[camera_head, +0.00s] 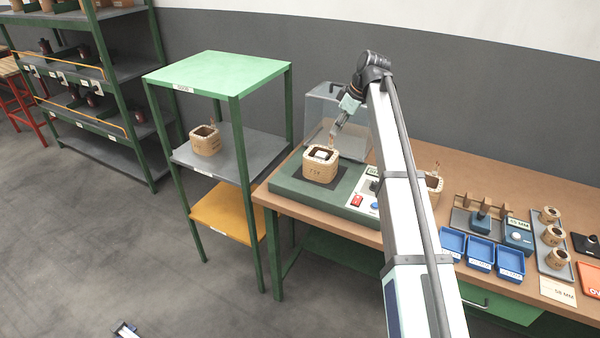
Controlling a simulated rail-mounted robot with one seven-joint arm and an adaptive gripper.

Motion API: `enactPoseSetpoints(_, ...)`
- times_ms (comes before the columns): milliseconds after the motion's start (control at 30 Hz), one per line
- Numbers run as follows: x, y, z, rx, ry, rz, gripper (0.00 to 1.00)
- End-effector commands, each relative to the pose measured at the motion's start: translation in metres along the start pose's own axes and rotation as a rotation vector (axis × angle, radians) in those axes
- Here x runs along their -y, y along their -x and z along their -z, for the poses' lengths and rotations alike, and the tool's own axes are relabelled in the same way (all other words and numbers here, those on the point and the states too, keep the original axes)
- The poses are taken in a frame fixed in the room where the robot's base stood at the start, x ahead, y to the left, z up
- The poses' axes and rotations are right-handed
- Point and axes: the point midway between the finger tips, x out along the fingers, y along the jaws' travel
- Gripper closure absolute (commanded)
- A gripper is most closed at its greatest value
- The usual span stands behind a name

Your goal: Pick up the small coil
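Three small tan coils stand in a row on a grey tray (541,252) at the right of the bench: a back one (549,215), a middle one (553,236) and a front one (557,259). Larger square tan coils also show: one (320,168) on the green tester, one (205,144) on the grey shelf, and one (437,186) partly hidden behind my arm. My gripper (333,133) hangs above and slightly right of the tester coil, well left of the small coils. Its fingers are too small to tell whether they are open.
A clear hinged cover (320,106) stands behind the tester (300,188). A green-topped stand (220,72) is left of the bench (480,187). Floor at left is mostly clear.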

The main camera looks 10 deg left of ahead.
Motion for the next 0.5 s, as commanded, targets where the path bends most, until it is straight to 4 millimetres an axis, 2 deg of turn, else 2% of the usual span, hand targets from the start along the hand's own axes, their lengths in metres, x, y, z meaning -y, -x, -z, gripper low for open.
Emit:
enactPoseSetpoints(167, -0.001, -0.007, 0.009, -0.002, 0.008, -0.007, 0.73)
enactPoseSetpoints(500, 0.000, -0.071, 0.008, -0.001, 0.007, -0.004, 0.73)
